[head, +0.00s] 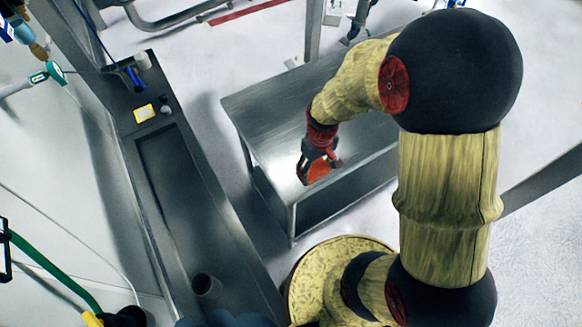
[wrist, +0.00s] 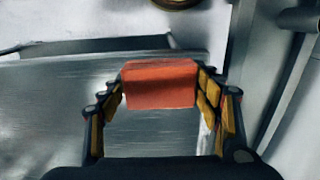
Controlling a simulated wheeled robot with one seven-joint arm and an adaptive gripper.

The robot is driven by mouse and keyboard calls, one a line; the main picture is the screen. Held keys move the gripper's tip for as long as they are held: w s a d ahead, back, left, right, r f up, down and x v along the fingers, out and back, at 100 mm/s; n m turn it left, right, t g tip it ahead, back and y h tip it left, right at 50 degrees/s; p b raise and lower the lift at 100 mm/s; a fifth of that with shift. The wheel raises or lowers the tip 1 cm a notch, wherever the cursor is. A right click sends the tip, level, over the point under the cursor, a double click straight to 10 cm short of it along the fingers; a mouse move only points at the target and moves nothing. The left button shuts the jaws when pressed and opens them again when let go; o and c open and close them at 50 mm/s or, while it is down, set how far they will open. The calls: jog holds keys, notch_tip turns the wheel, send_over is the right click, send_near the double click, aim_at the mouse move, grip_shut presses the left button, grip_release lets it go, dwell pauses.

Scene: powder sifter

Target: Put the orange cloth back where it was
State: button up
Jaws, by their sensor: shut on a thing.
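The orange cloth (wrist: 158,84) shows in the wrist view as a folded block between the two yellow-padded fingers of my gripper (wrist: 160,95). The fingers sit against its left and right sides. In the head view the orange cloth (head: 318,171) is partly hidden by my gripper (head: 320,165), at the metal table (head: 262,103). My gripper is over the table's near part. I cannot tell whether the cloth touches the tabletop or hangs just above it.
A long dark counter (head: 230,240) runs along the left. The tabletop around my gripper looks clear. Metal posts stand behind the table.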

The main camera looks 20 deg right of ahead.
jog(key=w+a+f, duration=0.2)
jog(key=w, duration=0.2)
send_over(292, 175)
jog(key=f, duration=0.5)
jog(key=shift+s+d+b, duration=0.25)
jog(key=shift+s+b, duration=0.05)
jog(key=shift+s, duration=0.1)
jog(key=shift+w+a+f, duration=0.25)
jog(key=shift+w+f, duration=0.1)
jog(key=shift+f, duration=1.6)
jog(key=shift+f, duration=0.2)
jog(key=o, duration=1.1)
jog(key=shift+r, duration=0.1)
